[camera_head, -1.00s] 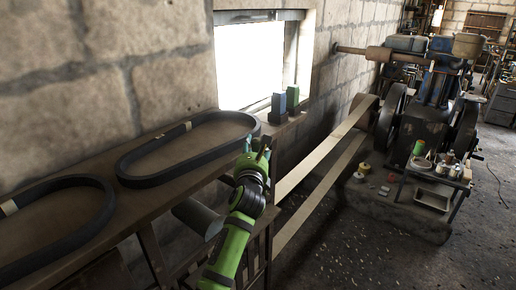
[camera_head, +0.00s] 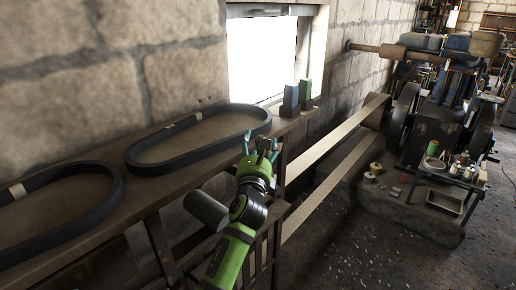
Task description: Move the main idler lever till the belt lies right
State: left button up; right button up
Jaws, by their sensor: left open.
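A tan flat belt (camera_head: 338,140) runs in two strands from the engine's wheel at the right down toward the lower left, where its near end is hidden behind my arm and the bench. My left gripper (camera_head: 260,146) is open and empty, with its fingers pointing up at the bench's right end, left of the belt in the picture. A grey cylinder (camera_head: 206,209) shows under the bench, left of my left arm. I cannot make out the main idler lever. My right gripper is out of view.
Two dark belt loops (camera_head: 197,165) lie on the wooden bench (camera_head: 150,205). Blue and green boxes (camera_head: 291,99) stand by the window. The old engine (camera_head: 435,125) stands at the right, with a small tray table (camera_head: 445,200) before it. The floor front right is clear.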

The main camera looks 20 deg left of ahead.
pick_arm(q)
jog(key=v, duration=1.2)
